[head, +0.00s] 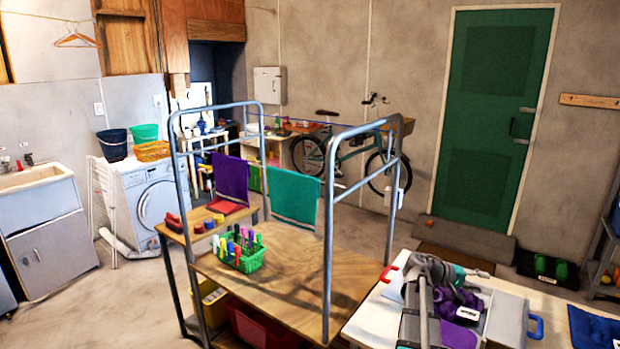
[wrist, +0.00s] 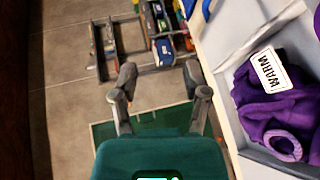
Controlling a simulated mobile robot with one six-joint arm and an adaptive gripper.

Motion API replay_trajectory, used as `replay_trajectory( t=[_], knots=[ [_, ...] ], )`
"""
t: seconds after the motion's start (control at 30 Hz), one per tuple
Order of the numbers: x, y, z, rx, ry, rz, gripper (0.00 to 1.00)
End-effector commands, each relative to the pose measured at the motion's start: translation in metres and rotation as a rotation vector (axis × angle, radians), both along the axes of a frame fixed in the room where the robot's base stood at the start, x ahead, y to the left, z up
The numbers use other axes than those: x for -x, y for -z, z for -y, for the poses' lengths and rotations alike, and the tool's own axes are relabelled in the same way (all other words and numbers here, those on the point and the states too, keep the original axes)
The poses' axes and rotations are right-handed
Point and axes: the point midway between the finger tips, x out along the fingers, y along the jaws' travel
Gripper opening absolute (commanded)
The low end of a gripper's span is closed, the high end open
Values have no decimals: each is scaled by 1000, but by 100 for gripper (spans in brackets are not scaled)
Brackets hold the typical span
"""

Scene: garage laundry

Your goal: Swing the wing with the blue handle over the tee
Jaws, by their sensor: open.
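The purple tee (head: 462,301) lies bunched in the grey folder on the right-hand table, with a white tag. In the wrist view the tee (wrist: 275,105) fills the right side, and its tag reads WARM. A grey wing (head: 505,318) with a blue handle (head: 535,326) stands right of the tee. A bit of blue at the top of the wrist view (wrist: 206,9) may be this handle. My gripper (wrist: 160,78) is open and empty, with floor showing between its fingers, left of the tee in that view. In the head view my arm partly hides the folder.
A red handle (head: 390,273) sits at the folder's left. A blue cloth (head: 592,327) lies at the table's right.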

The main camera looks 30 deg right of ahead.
Motion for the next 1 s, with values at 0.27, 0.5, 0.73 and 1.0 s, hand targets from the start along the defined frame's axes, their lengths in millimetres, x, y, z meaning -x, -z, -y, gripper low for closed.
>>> replay_trajectory(
  t=[0.27, 0.5, 0.73, 1.0],
  knots=[
    [-56, 44, -89, -190, -104, 142, 59],
    [-95, 78, -171, -371, -189, 239, 59],
    [-122, 106, -258, -559, -267, 308, 59],
    [-139, 132, -366, -794, -353, 359, 59]
  ],
)
